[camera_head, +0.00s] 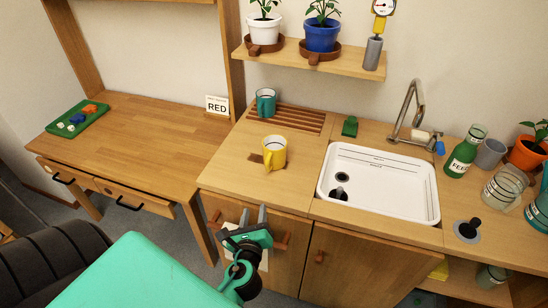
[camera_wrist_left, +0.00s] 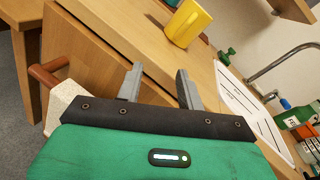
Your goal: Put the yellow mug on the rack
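The yellow mug (camera_head: 273,151) stands upright on the wooden counter, left of the sink, with its handle toward the front. It also shows in the left wrist view (camera_wrist_left: 187,24), beyond the fingertips. The slatted wooden rack (camera_head: 287,118) is set at the back of the counter, behind the yellow mug. A teal mug (camera_head: 266,102) stands at the rack's left end. My left gripper (camera_head: 253,216) is in front of the counter edge, below and short of the yellow mug. Its two fingers (camera_wrist_left: 157,84) are apart with nothing between them. My right gripper is not in view.
A white sink (camera_head: 380,182) with a tall faucet (camera_head: 408,108) lies to the right. A plant shelf (camera_head: 345,58) hangs above the rack. The counter around the yellow mug is mostly clear.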

